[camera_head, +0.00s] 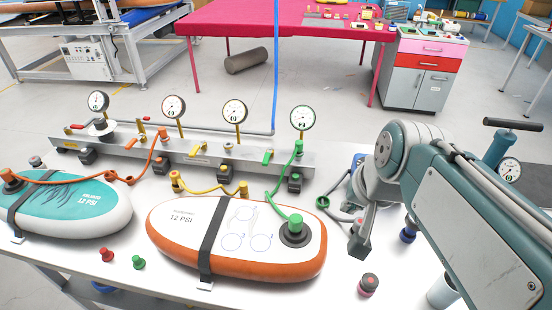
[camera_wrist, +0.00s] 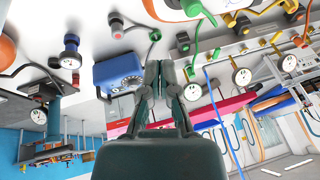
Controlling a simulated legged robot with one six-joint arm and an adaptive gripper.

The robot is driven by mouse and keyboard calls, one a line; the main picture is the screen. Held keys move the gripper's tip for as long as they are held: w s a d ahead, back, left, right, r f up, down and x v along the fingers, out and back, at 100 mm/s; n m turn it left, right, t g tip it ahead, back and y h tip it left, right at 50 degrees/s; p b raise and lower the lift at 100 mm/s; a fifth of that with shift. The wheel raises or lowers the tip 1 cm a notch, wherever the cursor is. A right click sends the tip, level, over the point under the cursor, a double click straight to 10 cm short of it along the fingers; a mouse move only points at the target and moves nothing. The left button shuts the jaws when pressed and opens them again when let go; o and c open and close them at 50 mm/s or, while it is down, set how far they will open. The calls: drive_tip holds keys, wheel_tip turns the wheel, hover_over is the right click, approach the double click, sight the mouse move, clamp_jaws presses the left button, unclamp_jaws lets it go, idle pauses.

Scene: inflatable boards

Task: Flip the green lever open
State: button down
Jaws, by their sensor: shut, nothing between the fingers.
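The metal manifold (camera_head: 220,155) carries gauges and coloured valve levers. A small green lever (camera_head: 267,157) sits at its right part, left of the green hose fitting (camera_head: 298,148). The green hose runs down to a green plug (camera_head: 294,222) on the orange board (camera_head: 190,255). My gripper (camera_head: 360,243) hangs to the right of this board, apart from the manifold and the lever. In the wrist view its fingertips (camera_wrist: 160,65) are together with nothing between them. The manifold is at the upper right there; I cannot clearly make out the lever's position in that view.
A teal board (camera_head: 75,205) lies at the left. Loose caps, red (camera_head: 107,255) and green (camera_head: 138,262), lie on the white table. A blue box (camera_wrist: 120,72) is near my gripper. Yellow and orange hoses cross in front of the manifold. A hand pump (camera_head: 505,150) stands at the right.

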sight(268, 155)
drive_tip(key=w+a+f+m+g+y, duration=0.15)
drive_tip(key=w+m, duration=0.25)
drive_tip(key=w, duration=0.5)
drive_tip(key=w+m+g+y, duration=0.1)
drive_tip(key=w+m+y, duration=0.1)
drive_tip(key=w+m, duration=0.5)
drive_tip(key=w+f+m+y, duration=0.2)
drive_tip(key=w+f, duration=0.3)
drive_tip(key=w, duration=0.3)
drive_tip(key=w+d+f+m+y, duration=0.1)
drive_tip(key=w+f+m+y, duration=0.1)
drive_tip(key=w+f, duration=0.3)
drive_tip(key=w+m, duration=0.1)
drive_tip(key=w, duration=0.2)
drive_tip(key=shift+w+f+m, duration=0.15)
drive_tip(key=shift+f+m, duration=0.05)
drive_tip(key=shift+m, duration=0.1)
drive_tip(key=x, duration=1)
drive_tip(key=shift+a+f, duration=0.1)
drive_tip(key=shift+f, duration=0.1)
drive_tip(key=a, duration=0.3)
drive_tip(key=shift+w+a+r, duration=0.15)
drive_tip(key=shift+w+a, duration=0.2)
drive_tip(key=shift+a, duration=0.05)
